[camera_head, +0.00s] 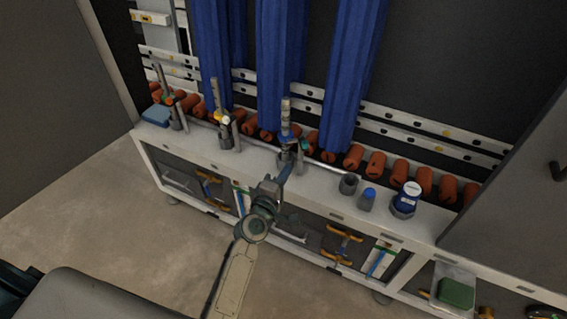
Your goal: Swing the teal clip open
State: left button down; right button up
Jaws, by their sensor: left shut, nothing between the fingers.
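Three upright metal fixtures with small coloured parts stand along the back of the white bench. The left fixture (165,88) shows a teal-green and red part. The middle fixture (222,116) has a yellow-orange part. My left gripper (283,174) is shut and empty, close in front of the right fixture's base. Contact cannot be made out. My right gripper is not in view.
Blue hanging cloths (281,50) rise behind a row of orange rollers (376,165). A grey cup (348,184), a blue-capped bottle (367,199) and a blue jar (405,200) stand right on the bench (322,196). A grey panel (510,180) bounds the right side. The floor at left is clear.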

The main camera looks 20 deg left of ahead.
pick_arm(q)
jog(key=s, duration=0.2)
jog(key=shift+s+d, duration=0.25)
jog(key=shift+s, duration=0.05)
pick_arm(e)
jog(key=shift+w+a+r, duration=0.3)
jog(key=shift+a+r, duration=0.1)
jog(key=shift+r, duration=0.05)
